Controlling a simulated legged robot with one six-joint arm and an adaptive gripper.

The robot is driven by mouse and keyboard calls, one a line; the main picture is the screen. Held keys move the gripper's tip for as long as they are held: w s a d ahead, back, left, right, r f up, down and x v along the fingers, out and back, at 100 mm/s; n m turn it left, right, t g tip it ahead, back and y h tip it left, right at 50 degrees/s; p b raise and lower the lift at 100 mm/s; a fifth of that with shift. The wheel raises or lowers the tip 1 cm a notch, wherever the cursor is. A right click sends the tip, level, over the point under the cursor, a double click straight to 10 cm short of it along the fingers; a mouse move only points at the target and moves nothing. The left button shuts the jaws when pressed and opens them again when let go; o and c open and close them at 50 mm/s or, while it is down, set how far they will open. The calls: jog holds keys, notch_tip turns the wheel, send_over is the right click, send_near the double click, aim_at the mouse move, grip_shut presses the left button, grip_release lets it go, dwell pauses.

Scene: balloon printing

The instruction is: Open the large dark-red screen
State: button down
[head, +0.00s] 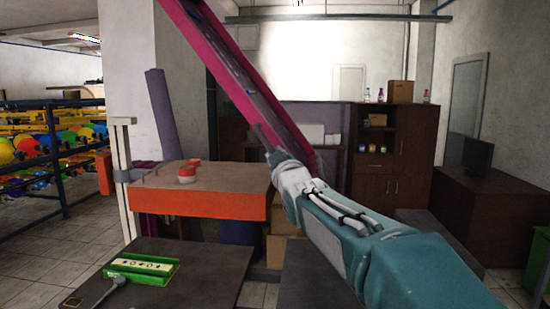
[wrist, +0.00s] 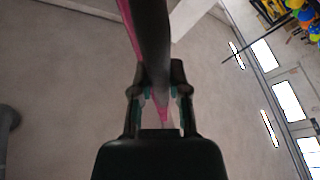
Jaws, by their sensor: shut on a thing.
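The large dark-red screen (head: 226,72) is raised and steeply tilted in the head view, running from the top edge down toward my gripper. Its upper end is out of frame. My gripper (head: 274,158) is at the screen's lower part, and the arm hides some of that part. In the wrist view the screen (wrist: 152,40) shows edge-on as a dark band with a pink side, passing between the two fingers of my gripper (wrist: 160,95). The fingers are shut on it.
An orange-edged printing table (head: 215,207) with red-and-white round pieces stands left of the arm. A dark low table (head: 205,265) with a green tray (head: 143,267) is in front. A brown cabinet (head: 380,150) stands behind, and a desk with a monitor (head: 477,155) is at right.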

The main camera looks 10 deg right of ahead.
jog(key=c, duration=0.6)
grip_release()
jog(key=shift+w+d+f, duration=0.1)
jog(key=shift+f, duration=0.2)
jog(key=shift+r, duration=0.2)
jog(key=v, duration=1.2)
jog(key=shift+d, duration=0.15)
jog(key=s+f+m+g+h, duration=0.1)
jog(key=s+f+m+g, duration=0.7)
jog(key=s+f, duration=1.7)
jog(key=f+g, duration=0.1)
jog(key=g, duration=0.5)
jog(key=shift+d+f+g, duration=0.35)
jog(key=shift+g, duration=0.05)
